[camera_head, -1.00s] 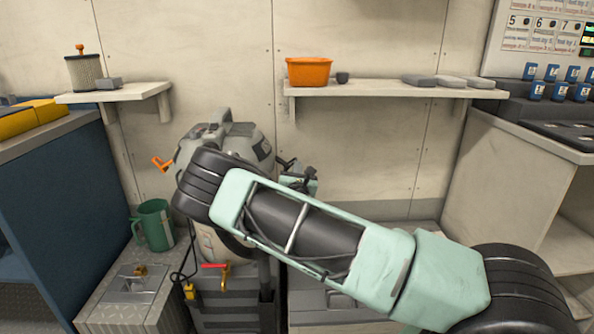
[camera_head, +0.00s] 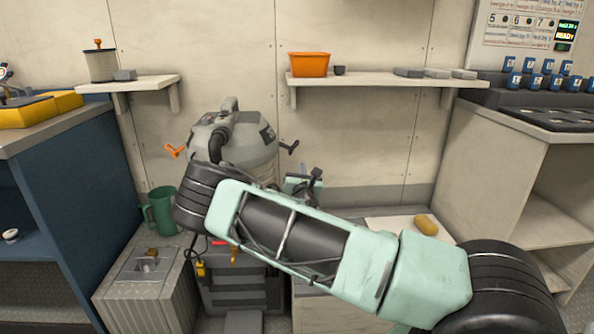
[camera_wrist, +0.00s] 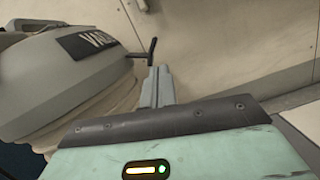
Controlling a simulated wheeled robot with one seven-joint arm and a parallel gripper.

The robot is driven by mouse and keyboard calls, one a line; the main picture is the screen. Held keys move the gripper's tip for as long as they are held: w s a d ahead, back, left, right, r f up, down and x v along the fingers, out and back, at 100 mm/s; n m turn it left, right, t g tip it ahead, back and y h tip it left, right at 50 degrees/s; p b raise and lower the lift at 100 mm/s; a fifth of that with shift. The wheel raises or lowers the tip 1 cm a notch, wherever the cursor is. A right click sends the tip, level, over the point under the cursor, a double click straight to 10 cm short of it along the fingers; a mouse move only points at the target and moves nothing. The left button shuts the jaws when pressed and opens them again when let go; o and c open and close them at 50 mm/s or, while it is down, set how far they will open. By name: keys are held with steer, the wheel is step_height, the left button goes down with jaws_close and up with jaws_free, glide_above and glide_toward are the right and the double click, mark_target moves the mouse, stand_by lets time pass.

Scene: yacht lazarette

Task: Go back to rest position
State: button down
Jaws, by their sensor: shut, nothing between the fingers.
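My gripper (camera_wrist: 157,86) shows in the wrist view with its two grey fingers together and nothing between them. It points toward the pale wall, beside the grey vacuum (camera_wrist: 65,65) and its black latch. In the head view my mint-green arm reaches across the middle, in front of the lower part of the vacuum (camera_head: 243,148). The fingers are hard to make out there, mostly behind the arm.
A shelf (camera_head: 385,84) with an orange tub (camera_head: 309,64) and grey blocks is on the wall. A green mug (camera_head: 161,211) stands at left. A yellowish-brown lump (camera_head: 426,225) lies on a pale board at right.

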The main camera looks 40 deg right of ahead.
steer(key=shift+s, duration=0.1)
stand_by(0.5)
steer(key=s+a+f+m+g+y, duration=0.3)
steer(key=a+f+m+g, duration=0.15)
steer(key=a+m, duration=0.35)
steer(key=s+a+f+m+g+y, duration=0.4)
steer(key=a+f+m, duration=0.1)
steer(key=a, duration=0.4)
steer(key=s+a+r+m+g+y, duration=0.25)
steer(key=s+a, duration=0.35)
steer(key=a, duration=0.4)
steer(key=s+a+r+m+g+y, duration=0.15)
steer(key=s+a+r+y, duration=0.35)
steer(key=a, duration=0.5)
steer(key=s+a+r+m+g+h, duration=0.1)
steer(key=s+a+r, duration=0.15)
steer(key=s, duration=0.55)
steer(key=s+a+r+g, duration=0.1)
steer(key=s+r, duration=0.2)
steer(key=s, duration=0.5)
steer(key=s+a+r+m+g+h, duration=0.1)
steer(key=s+r+g, duration=0.15)
steer(key=s, duration=0.55)
step_height(320, 180, up, 28)
steer(key=p, duration=2.6)
steer(key=shift+s+f+t+p, duration=0.15)
steer(key=shift+s+t+p, duration=0.1)
steer(key=shift+t+p, duration=0.15)
